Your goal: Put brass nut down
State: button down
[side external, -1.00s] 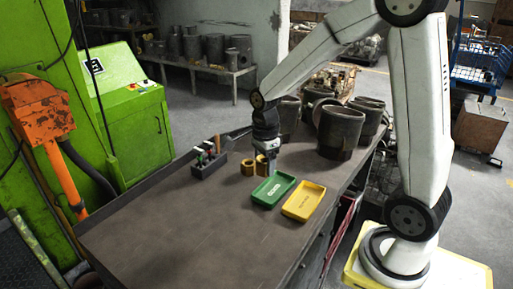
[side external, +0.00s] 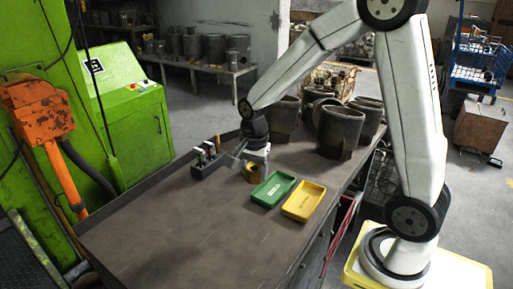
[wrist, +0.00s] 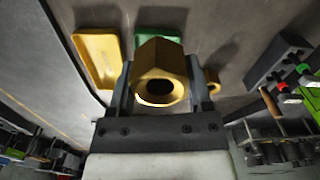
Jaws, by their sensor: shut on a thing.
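My gripper (wrist: 158,82) is shut on a brass nut (wrist: 160,62) with a hexagonal outside and a round dark hole, seen large between the two fingers in the wrist view. In the side view, my gripper (side external: 238,154) is tilted above the bench, its fingers pointing left. I cannot make out the held nut there. Another brass piece (side external: 252,174) stands on the bench below the gripper, left of the green tray (side external: 273,204). Part of this piece (wrist: 213,86) shows beyond the right finger in the wrist view.
A yellow tray (side external: 304,214) lies right of the green tray. A dark rack (side external: 209,170) with several upright items stands left of my gripper. Large dark metal cylinders (side external: 340,131) stand at the back right. The near left part of the bench (side external: 190,230) is clear.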

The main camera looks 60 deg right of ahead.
jog(key=n, duration=0.1)
jog(key=a+f+n, duration=0.1)
jog(key=n, duration=0.1)
jog(key=shift+w+a+n, duration=0.15)
jog(key=shift+w+n, duration=0.15)
jog(key=shift+w, duration=0.1)
jog(key=a+f+n, duration=0.1)
jog(key=n, duration=0.3)
jog(key=w+a+f+n, duration=0.1)
jog(key=a+n, duration=0.1)
jog(key=n, duration=0.2)
jog(key=w+a+f+n, duration=0.1)
jog(key=n, duration=0.3)
jog(key=shift+a+f, duration=0.2)
